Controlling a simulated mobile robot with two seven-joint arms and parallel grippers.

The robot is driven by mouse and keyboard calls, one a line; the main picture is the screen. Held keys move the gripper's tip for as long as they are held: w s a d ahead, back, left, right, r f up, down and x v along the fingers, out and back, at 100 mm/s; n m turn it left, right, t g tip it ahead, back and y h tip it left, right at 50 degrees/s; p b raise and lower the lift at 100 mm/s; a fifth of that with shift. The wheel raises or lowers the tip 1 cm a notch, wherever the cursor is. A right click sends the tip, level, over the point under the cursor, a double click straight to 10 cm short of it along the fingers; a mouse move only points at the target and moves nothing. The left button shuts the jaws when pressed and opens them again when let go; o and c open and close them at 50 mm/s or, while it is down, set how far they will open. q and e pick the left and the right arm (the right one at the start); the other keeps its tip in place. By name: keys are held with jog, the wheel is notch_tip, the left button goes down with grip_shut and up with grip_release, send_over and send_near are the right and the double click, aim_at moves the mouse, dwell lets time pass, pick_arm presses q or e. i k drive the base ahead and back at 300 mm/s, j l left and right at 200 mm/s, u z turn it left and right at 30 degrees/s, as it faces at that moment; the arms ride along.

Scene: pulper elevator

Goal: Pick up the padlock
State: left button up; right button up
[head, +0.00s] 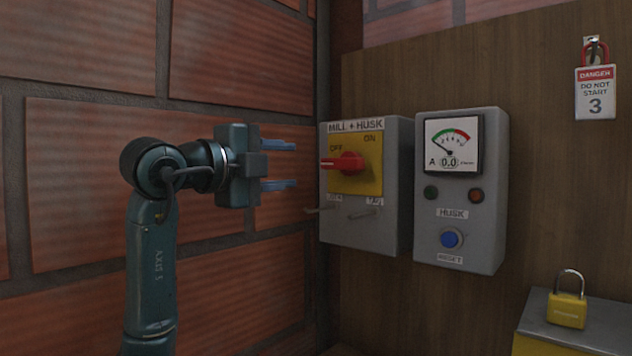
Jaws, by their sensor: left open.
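A yellow padlock (566,310) with a silver shackle stands upright on a grey-topped box at the lower right of the head view. My left gripper (279,172) is raised at the left centre, its two blue fingers apart and pointing right. Nothing is between them. It is well to the left of the padlock and higher in the picture, just left of the switch box. My right gripper is not in view.
The padlock's box (600,323) has yellow sides. A grey switch box (389,228) with a red handle (343,163) and a husk meter box (489,235) are on the wooden panel. A danger tag (596,93) hangs at the upper right. A brick wall (80,180) stands at left.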

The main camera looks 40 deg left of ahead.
aim_at(564, 309)
jog(key=k+j, duration=0.1)
jog(key=k, duration=0.9)
